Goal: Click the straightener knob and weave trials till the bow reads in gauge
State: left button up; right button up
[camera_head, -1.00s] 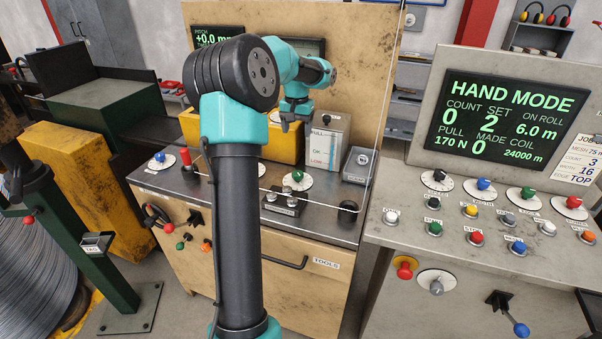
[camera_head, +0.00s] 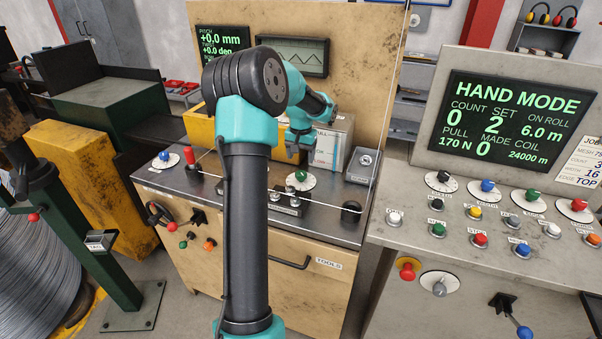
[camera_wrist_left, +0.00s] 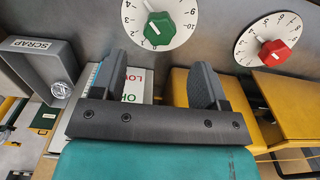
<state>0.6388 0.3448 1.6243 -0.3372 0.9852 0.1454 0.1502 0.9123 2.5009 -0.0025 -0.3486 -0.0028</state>
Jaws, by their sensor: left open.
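A green knob on a white numbered dial (camera_head: 300,176) sits on the steel bench top; no name for it is readable. My left gripper (camera_head: 297,150) hangs just above and behind it, open and empty. In the left wrist view the green knob (camera_wrist_left: 158,27) lies beyond the open fingertips (camera_wrist_left: 158,85), with no contact. A red knob (camera_wrist_left: 272,53) on a similar dial is to its right there; my arm hides it in the head view. The readout screen (camera_head: 222,45) shows +0.0 mm and +0.0 deg; its lower line is partly hidden. My right gripper is out of view.
A trace screen (camera_head: 292,56) shows a zigzag line. The console screen (camera_head: 510,118) reads HAND MODE, count 0, set 2, made 0, pull 170 N. A level box (camera_head: 336,140) and a scrap tray (camera_head: 363,165) stand close to the gripper. A wire crosses the bench.

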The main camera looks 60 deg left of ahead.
aim_at(301, 172)
pick_arm(q)
notch_tip(301, 172, down, 8)
jog(key=shift+r, duration=0.2)
jog(key=c, duration=0.9)
jog(key=shift+n, duration=2.7)
jog(key=o, duration=0.9)
jog(key=shift+r, duration=0.1)
